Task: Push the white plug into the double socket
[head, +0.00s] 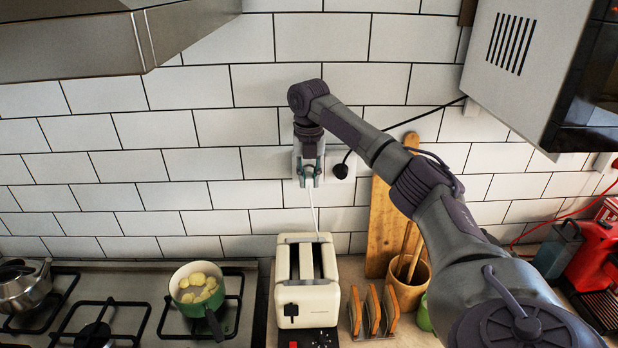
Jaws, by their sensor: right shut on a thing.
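The double socket (297,160) is a white plate on the tiled wall above the toaster, mostly hidden behind my right gripper. My right gripper (309,178) is at the front of the socket's left part, pointing down the wall, shut on the white plug. The plug is almost wholly hidden between the fingers. Its white cord (315,212) hangs from the gripper down to the cream toaster (307,285). I cannot tell whether the plug touches the socket or is in it. My left gripper is not in view.
A black plug (340,171) with a black cable sits just right of my gripper. A wooden board (385,225) leans on the wall to the right. A green pot (197,290) stands on the hob at left. A range hood (80,40) and microwave (530,60) hang above.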

